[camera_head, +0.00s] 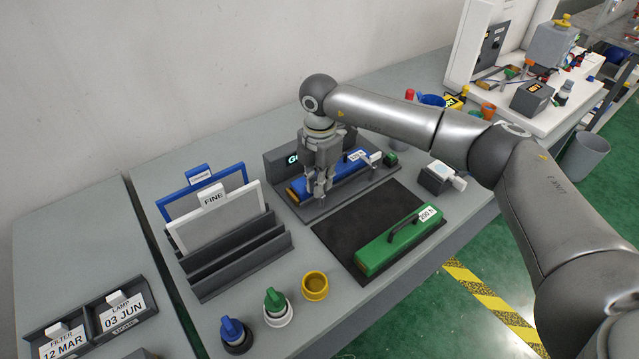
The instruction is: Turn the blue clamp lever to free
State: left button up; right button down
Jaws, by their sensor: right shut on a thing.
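A blue bar (338,175) with a "150 N" label lies in a dark grey fixture (300,212) whose small display shows "GO". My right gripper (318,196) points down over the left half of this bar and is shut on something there. The gripper hides the exact contact, and I cannot tell a clamp lever apart from the bar's handle. A blue lever-like knob on a dark round base (234,333) stands at the front left of the bench, apart from the gripper. My left gripper is out of view.
A green bar (385,254) with a handle lies on a black mat (335,233). A green knob (275,302) and a yellow ring (314,285) stand in front. A rack (235,265) holds blue and white panels. A grey-white device (440,178) stands right of the fixture.

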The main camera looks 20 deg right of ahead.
jog(key=n+b, duration=0.4)
jog(key=n, duration=0.1)
jog(key=shift+d+f, duration=0.1)
jog(key=n+b, duration=0.3)
jog(key=n, duration=0.1)
jog(key=shift+s+d+n, duration=0.1)
jog(key=shift+n, duration=0.3)
jog(key=n+b, duration=0.2)
jog(key=n, duration=0.1)
jog(key=shift+d+n, duration=0.1)
jog(key=shift+n, duration=0.2)
jog(key=shift+d+r+n+b, duration=0.15)
jog(key=shift+n+b, duration=0.35)
jog(key=shift+n, duration=0.9)
jog(key=shift+r, duration=0.15)
jog(key=c, duration=1.6)
grip_release()
notch_tip(320, 180, up, 12)
